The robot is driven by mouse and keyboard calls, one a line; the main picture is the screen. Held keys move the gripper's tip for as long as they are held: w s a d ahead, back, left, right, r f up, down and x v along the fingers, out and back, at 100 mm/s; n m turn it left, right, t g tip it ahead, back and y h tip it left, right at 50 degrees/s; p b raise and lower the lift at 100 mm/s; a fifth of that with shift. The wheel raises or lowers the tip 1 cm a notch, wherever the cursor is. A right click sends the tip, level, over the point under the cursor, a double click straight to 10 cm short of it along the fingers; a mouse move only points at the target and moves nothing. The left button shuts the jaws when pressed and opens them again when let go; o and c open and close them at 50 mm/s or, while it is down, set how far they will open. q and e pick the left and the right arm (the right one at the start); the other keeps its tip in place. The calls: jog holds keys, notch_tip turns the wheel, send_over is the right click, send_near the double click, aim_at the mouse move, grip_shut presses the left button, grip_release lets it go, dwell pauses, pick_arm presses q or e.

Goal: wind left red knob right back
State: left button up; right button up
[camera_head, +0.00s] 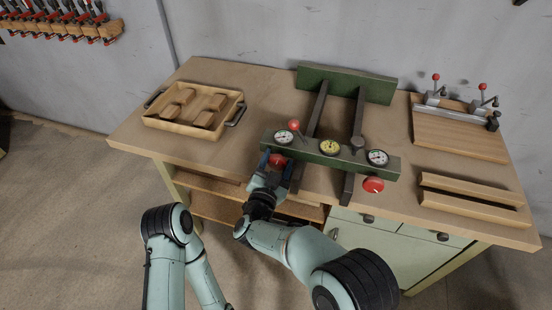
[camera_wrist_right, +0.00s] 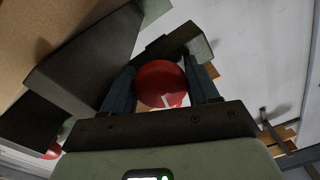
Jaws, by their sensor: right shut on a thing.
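The left red knob (camera_head: 277,160) sits on the front of the green press beam (camera_head: 312,153), below the left white gauge. My right gripper (camera_head: 275,163) is at it and partly hides it. In the right wrist view the red knob (camera_wrist_right: 162,84), with a white mark on its face, sits between the two dark fingers of my right gripper (camera_wrist_right: 163,88), which is shut on it. A second red knob (camera_head: 373,185) is on the right end of the beam, free. My left gripper is not seen.
A wooden tray of blocks (camera_head: 193,107) is at left. A clamp board (camera_head: 457,133) and wooden strips (camera_head: 473,200) are at right. Bare tabletop lies between tray and press.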

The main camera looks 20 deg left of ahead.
jog(key=shift+f+n+p, duration=0.1)
jog(key=shift+n+p, duration=0.5)
jog(key=shift+n, duration=0.7)
jog(key=shift+n, duration=0.3)
jog(key=o, duration=1)
jog(key=shift+d, duration=0.15)
